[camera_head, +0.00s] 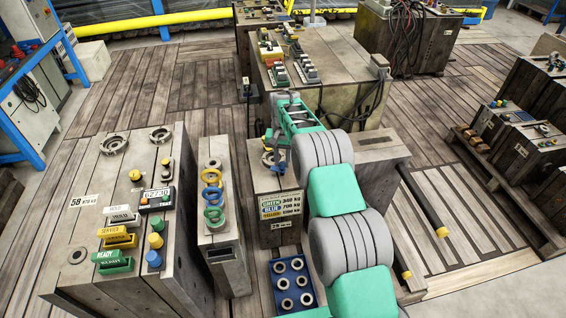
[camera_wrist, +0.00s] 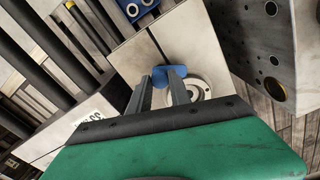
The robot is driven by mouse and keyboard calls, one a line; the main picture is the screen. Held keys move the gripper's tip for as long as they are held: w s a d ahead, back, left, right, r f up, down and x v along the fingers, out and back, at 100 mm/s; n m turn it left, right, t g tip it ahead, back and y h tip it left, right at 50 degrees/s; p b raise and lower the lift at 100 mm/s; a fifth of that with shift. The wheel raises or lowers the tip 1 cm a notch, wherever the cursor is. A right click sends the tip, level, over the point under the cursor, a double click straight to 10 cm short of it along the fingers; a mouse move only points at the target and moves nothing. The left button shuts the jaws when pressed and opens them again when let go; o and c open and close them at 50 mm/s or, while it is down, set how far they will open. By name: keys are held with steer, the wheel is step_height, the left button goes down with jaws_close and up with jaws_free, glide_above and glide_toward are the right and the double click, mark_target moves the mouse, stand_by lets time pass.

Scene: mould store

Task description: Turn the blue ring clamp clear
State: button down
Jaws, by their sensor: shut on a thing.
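The blue ring clamp (camera_wrist: 170,71) is in the wrist view as a small blue piece beside a round metal ring (camera_wrist: 207,88) on top of a mould block. My gripper (camera_wrist: 162,80) has its two grey fingers on either side of the blue piece and is shut on it. In the head view my gripper (camera_head: 277,150) is low over the block with the green, blue and yellow weight label (camera_head: 281,206). The fingers and arm partly hide the clamp there, so its exact turn is unclear.
A narrow block with yellow, blue and green rings (camera_head: 212,190) stands to the left. A larger block (camera_head: 100,200) with small coloured signs is farther left. A blue tray of rings (camera_head: 274,265) lies in front. Plank floor (camera_head: 185,90) is clear behind.

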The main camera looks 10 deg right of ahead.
mark_target(282, 164)
steer(key=n, duration=0.3)
steer(key=shift+n, duration=0.4)
steer(key=shift+n+b, duration=0.4)
steer(key=shift+n, duration=1.5)
steer(key=c, duration=1.2)
jaws_free()
steer(key=shift+r, duration=3.9)
